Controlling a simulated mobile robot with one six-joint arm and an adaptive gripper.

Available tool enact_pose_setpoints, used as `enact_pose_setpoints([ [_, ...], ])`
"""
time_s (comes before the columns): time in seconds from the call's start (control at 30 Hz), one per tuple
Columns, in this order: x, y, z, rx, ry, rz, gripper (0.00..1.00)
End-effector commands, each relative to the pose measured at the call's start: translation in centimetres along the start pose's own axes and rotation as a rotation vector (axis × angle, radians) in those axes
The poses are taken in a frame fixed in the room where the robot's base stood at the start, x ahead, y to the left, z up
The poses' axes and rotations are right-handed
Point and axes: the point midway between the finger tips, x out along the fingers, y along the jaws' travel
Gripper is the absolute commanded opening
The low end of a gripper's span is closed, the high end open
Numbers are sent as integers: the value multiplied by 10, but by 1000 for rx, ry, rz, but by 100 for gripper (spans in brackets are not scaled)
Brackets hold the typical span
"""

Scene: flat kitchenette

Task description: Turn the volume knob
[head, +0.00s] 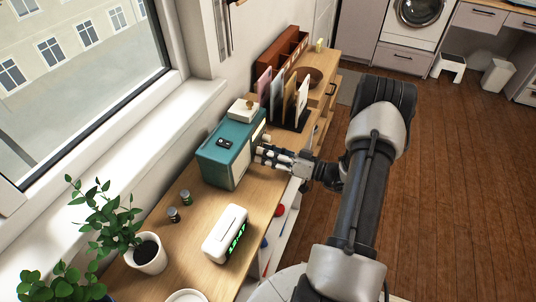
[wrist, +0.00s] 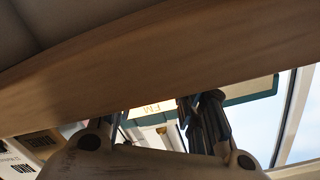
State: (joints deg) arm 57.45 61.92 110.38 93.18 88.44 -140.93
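The teal radio (head: 215,160) stands on the wooden sideboard, its pale front facing right toward my arm. In the wrist view its teal edge (wrist: 252,91) and pale front with "FM" lettering (wrist: 152,108) show past a wooden board. I cannot make out the volume knob in either view; my gripper covers part of the radio's front. My gripper (head: 262,155) is right at that front in the head view. In the wrist view its fingers (wrist: 158,120) stand apart with the radio's front visible between them. I cannot tell whether they touch it.
A white digital clock (head: 225,232), two small jars (head: 179,206) and a potted plant (head: 148,254) stand nearer on the sideboard (head: 190,245). Upright cards (head: 289,97) stand beyond the radio. The wooden floor (head: 440,180) to the right is clear.

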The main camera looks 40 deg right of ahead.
Motion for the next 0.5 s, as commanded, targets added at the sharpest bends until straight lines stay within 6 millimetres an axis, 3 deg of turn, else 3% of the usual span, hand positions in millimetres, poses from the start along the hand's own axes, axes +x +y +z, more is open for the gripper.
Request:
enact_pose_setpoints([
  [0.17,-8,1,-1,-1,2,2,36],
  [0.5,-76,2,-1,-1,3,6,36],
])
